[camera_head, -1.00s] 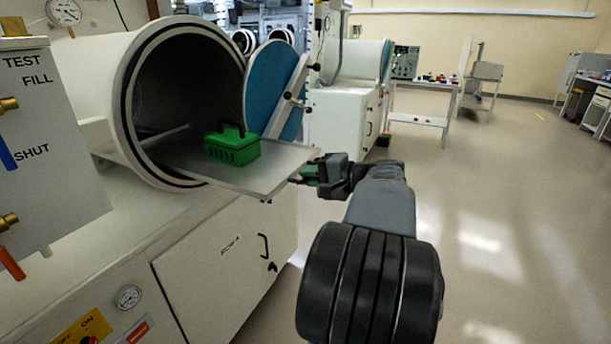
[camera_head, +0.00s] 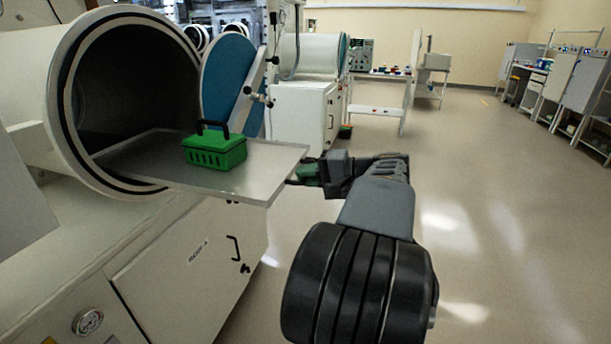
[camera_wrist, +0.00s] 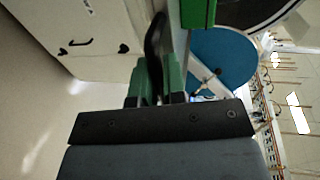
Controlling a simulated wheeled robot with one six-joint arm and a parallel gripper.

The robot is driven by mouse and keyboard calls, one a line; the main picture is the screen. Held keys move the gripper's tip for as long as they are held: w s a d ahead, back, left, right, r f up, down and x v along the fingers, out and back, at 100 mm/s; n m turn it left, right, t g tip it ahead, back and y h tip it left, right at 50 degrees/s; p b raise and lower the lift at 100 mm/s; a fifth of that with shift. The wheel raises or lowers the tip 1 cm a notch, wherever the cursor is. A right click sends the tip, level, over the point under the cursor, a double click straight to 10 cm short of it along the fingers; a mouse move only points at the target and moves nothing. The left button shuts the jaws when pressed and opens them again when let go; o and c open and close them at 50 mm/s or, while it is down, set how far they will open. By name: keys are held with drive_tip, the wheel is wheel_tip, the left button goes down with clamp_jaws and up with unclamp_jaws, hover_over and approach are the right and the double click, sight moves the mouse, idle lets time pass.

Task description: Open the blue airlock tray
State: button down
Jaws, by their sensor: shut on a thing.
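The airlock tray (camera_head: 262,184) is a flat grey metal plate reaching out of the round airlock opening (camera_head: 130,100) on the left. A green basket (camera_head: 216,152) with a black handle stands upright on it. The airlock's blue door (camera_head: 226,80) is swung open behind the tray. My gripper (camera_head: 308,171) is at the tray's outer right end, shut on what looks like the tray's handle; the handle is mostly hidden by the fingers. In the wrist view, the green fingers (camera_wrist: 158,78) close around a dark handle part (camera_wrist: 155,40) beside the tray's edge.
A white cabinet (camera_head: 185,265) stands below the airlock. Another white unit (camera_head: 302,100) stands behind the blue door. The floor (camera_head: 490,200) to the right is open. Benches and cabinets (camera_head: 575,80) stand at the far right.

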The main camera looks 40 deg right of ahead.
drive_tip(key=c, duration=1.2)
unclamp_jaws()
drive_tip(key=shift+s+d, duration=0.1)
drive_tip(key=p+v, duration=0.1)
drive_tip(key=v, duration=1.3)
drive_tip(key=shift+p, duration=0.3)
drive_tip(key=w+a+r+n+g+p, duration=0.1)
drive_tip(key=w+a+g+p, duration=0.1)
drive_tip(key=w+a, duration=0.2)
drive_tip(key=w+a+r+n+g+p, duration=0.1)
drive_tip(key=w+a+r+g+p, duration=0.1)
drive_tip(key=w+a, duration=0.2)
drive_tip(key=w+a+r+n+g+p, duration=0.1)
drive_tip(key=w+a, duration=0.3)
drive_tip(key=a, duration=0.4)
drive_tip(key=shift+w+a+r+n+g+p, duration=0.15)
drive_tip(key=shift+w+r+n+g+p, duration=0.2)
drive_tip(key=shift+g+p, duration=0.3)
drive_tip(key=a+f+n+g+h+p, duration=0.35)
drive_tip(key=a+p, duration=0.25)
drive_tip(key=a, duration=0.5)
drive_tip(key=s+a+f+n+h+p, duration=0.3)
drive_tip(key=s+f+n+h+p, duration=0.1)
drive_tip(key=s+n, duration=0.1)
drive_tip(key=shift+f, duration=0.35)
